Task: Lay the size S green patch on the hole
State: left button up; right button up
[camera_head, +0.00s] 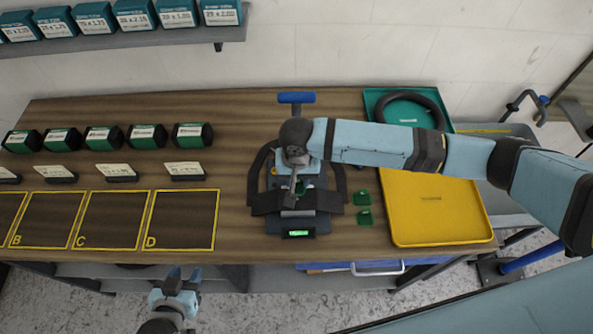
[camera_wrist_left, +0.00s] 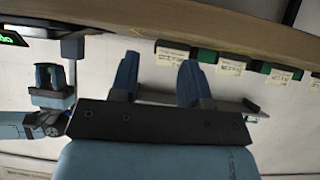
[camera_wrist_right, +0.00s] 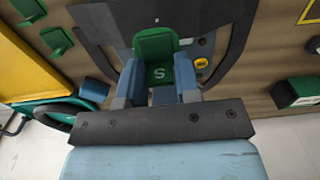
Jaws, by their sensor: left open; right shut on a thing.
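The size S green patch (camera_wrist_right: 155,45) stands between the fingers of my right gripper (camera_wrist_right: 158,82), with a white S on its lower part. In the head view my right gripper (camera_head: 291,190) is shut on this patch, above the black work stand (camera_head: 263,203). A dark tube section (camera_head: 267,205) lies across the stand. The hole is not visible; the gripper and patch cover the middle of the stand. My left gripper (camera_head: 176,280) is open and empty, in front of the table's near edge; its spread fingers show in the left wrist view (camera_wrist_left: 158,78).
Two other green patches (camera_head: 361,197) (camera_head: 365,218) lie right of the stand. A yellow tray (camera_head: 430,238) and a green tray (camera_head: 372,96) holding a tyre lie further right. Yellow-outlined squares (camera_head: 180,220), cards and several green-black boxes (camera_head: 192,136) fill the left.

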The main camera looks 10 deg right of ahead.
jog(key=shift+f+b, duration=0.85)
jog(key=shift+b, duration=0.25)
pick_arm(q)
jog(key=f+b, duration=0.2)
jog(key=f, duration=0.1)
jog(key=f+b, duration=0.1)
jog(key=shift+w+d+f, duration=0.3)
jog(key=shift+w+d, duration=0.05)
jog(key=shift+w, duration=0.05)
pick_arm(e)
notch_tip(320, 180, down, 2)
jog(key=shift+f, duration=0.2)
pick_arm(q)
jog(key=shift+s+d+f+h, duration=0.1)
jog(key=shift+d+h, duration=0.1)
jog(key=shift+h, duration=0.1)
jog(key=shift+a+r, duration=0.15)
jog(key=shift+r, duration=0.05)
jog(key=shift+s+r+p, duration=0.1)
jog(key=shift+r+p, duration=0.2)
jog(key=shift+p, duration=0.15)
pick_arm(e)
jog(key=shift+f, duration=0.15)
pick_arm(q)
jog(key=shift+r+p, duration=0.95)
jog(key=shift+r, duration=0.05)
pick_arm(e)
jog(key=shift+f, duration=0.4)
